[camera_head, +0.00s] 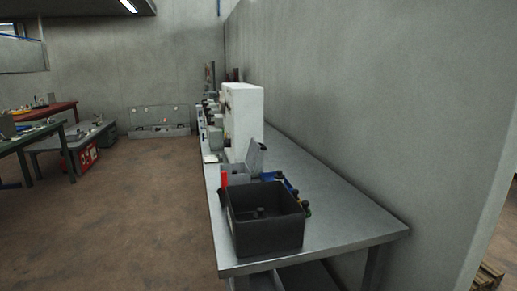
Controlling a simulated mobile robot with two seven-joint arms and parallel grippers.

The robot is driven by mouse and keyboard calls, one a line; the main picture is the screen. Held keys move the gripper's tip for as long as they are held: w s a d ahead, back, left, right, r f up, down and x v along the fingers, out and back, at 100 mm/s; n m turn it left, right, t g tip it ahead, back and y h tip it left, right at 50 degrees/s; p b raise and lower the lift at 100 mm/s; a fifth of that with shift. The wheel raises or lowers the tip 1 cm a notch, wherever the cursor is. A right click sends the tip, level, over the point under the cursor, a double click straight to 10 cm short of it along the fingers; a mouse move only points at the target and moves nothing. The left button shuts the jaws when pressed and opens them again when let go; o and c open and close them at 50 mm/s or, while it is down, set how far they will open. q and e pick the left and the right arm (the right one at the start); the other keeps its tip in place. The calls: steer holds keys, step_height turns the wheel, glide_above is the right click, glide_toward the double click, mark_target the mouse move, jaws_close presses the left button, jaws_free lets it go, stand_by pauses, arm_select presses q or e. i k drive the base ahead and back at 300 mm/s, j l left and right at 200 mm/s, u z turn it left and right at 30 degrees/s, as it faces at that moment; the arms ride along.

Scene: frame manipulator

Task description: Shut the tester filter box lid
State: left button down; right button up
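A small grey box (236,172) stands on the long metal table, behind a larger black bin. A grey lid-like panel (256,157) stands up at its right side, tilted open. It looks like the tester filter box, but at this distance I cannot be sure. The black bin hides part of the grey box's front. Neither of my grippers shows in the head view.
The metal table (340,222) runs along the grey wall, and its front right top is bare. The open black bin (266,234) sits at its front left edge. A red object (224,179), blue parts (291,187) and a white cabinet (246,115) stand behind. Brown floor (130,215) at left is clear.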

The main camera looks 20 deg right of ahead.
mark_target(254, 148)
steer(key=i+j, duration=0.2)
steer(key=i+j+z, duration=0.1)
steer(key=j, duration=0.35)
steer(key=i+j, duration=0.25)
steer(key=i+j+z, duration=0.15)
steer(key=j, duration=0.25)
steer(key=i+j, duration=0.2)
steer(key=j, duration=0.15)
